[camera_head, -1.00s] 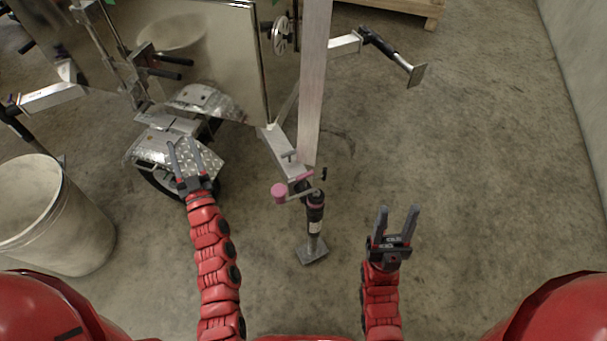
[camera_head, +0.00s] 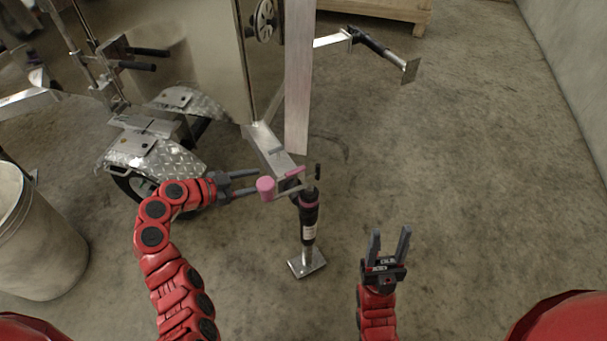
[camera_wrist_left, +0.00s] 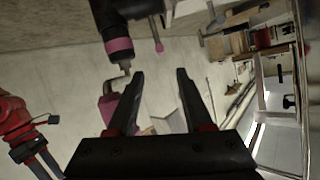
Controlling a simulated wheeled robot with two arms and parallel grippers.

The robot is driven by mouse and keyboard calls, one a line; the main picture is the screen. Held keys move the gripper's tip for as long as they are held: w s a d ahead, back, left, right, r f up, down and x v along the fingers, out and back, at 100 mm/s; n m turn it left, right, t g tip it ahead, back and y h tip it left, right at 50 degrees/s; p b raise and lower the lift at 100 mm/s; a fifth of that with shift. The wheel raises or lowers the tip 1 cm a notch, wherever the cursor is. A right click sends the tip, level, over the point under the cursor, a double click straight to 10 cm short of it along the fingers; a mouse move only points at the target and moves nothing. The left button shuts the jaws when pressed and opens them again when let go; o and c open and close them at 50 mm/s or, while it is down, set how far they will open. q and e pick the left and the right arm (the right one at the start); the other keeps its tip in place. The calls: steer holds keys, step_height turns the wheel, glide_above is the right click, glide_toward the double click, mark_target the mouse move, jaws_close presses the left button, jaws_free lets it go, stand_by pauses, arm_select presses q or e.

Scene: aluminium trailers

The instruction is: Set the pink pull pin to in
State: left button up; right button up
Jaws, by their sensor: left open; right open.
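The trailer's black jack leg (camera_head: 309,222) stands upright on a square foot plate. At its top are a crank with a pink knob (camera_head: 265,188), a small pink bar (camera_head: 294,172) and a pink ring (camera_head: 308,205). I cannot tell which pink part is the pull pin. My left gripper (camera_head: 257,181) is open, pointing right, with its fingertips close by the pink knob. In the left wrist view, the pink knob (camera_wrist_left: 109,106) is beside one finger, and a thin pink-tipped rod (camera_wrist_left: 158,47) lies beyond the open fingers (camera_wrist_left: 160,74). My right gripper (camera_head: 390,230) is open and empty, right of the jack.
A large bin (camera_head: 35,235) stands at the left. A trailer fender (camera_head: 155,155) with a wheel is behind my left arm. A grey upright post (camera_head: 298,80) rises behind the jack. The concrete floor on the right is clear.

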mark_target(297, 171)
arm_select(q)
steer(key=b+x, duration=0.1)
steer(key=x, duration=1.6)
steer(key=shift+d, duration=0.1)
jaws_close()
stand_by(0.8)
